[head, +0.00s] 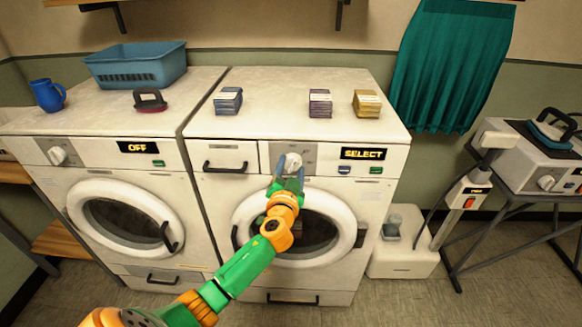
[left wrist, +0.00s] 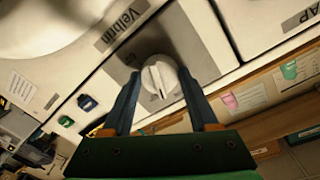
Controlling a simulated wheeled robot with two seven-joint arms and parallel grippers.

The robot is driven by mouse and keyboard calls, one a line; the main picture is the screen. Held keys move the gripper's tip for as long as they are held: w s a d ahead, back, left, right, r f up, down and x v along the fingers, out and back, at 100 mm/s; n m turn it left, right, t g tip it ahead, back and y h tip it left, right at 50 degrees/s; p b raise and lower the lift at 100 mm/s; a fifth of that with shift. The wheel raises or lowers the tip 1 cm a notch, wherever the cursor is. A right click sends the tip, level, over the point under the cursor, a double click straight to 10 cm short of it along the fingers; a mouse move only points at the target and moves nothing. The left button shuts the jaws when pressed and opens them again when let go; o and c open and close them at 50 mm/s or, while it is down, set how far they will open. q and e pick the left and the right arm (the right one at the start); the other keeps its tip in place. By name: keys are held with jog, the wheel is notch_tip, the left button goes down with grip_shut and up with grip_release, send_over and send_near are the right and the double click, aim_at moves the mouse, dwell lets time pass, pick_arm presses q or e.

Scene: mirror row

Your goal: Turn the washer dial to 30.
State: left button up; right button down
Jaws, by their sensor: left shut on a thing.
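The right washer (head: 388,140) has a display (head: 364,153) that reads SELECT. Its round white dial (head: 293,160) sits on a grey panel left of the display. My left gripper (head: 291,166) reaches up to the panel, its two blue fingers on either side of the dial and shut on it. In the left wrist view the dial (left wrist: 160,77) shows between the fingers, with a dark pointer line on its face. The scale marks around it are too small to read. My right gripper is not in view.
The left machine (head: 90,165) shows OFF and has its own dial (head: 57,155). Small buttons (head: 376,170) sit under the SELECT display. A blue basket (head: 137,66), a jug (head: 47,95) and several stacked packs (head: 320,103) stand on top. An appliance on a stand (head: 545,165) is at right.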

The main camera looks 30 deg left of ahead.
pick_arm(q)
jog(key=m+p, duration=0.1)
jog(key=m, duration=0.3)
jog(key=shift+r+m, duration=0.1)
jog(key=shift+m, duration=0.6)
jog(key=o, duration=1.4)
jog(key=shift+d, duration=0.1)
jog(key=v, duration=0.7)
jog(key=shift+d, duration=0.1)
